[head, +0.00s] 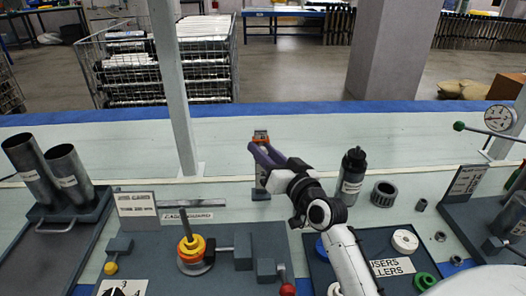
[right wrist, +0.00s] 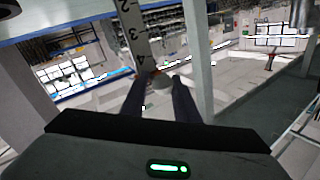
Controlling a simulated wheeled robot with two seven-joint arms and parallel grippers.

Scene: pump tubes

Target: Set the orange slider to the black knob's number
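A small upright post with an orange part (head: 261,135) at its top stands on the table's far side, partly hidden by my right gripper (head: 259,148). The dark fingers are apart, at the post just below the orange part. In the right wrist view, the fingers (right wrist: 162,78) are spread on either side of a greyish piece, with a bit of orange (right wrist: 155,71) near their tips. A pale scale (right wrist: 136,35) marked 2, 3 and 4 runs above, with the 4 nearest the fingers. I cannot make out a black knob; a numbered card (head: 122,288) is cut off at lower left. My left gripper is out of view.
A yellow-and-orange ringed lever (head: 192,250) and grey blocks stand in front of the post. Metal tubes (head: 68,172) are at left and a gauge (head: 499,118) at right. A pillar (head: 176,90) rises behind-left.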

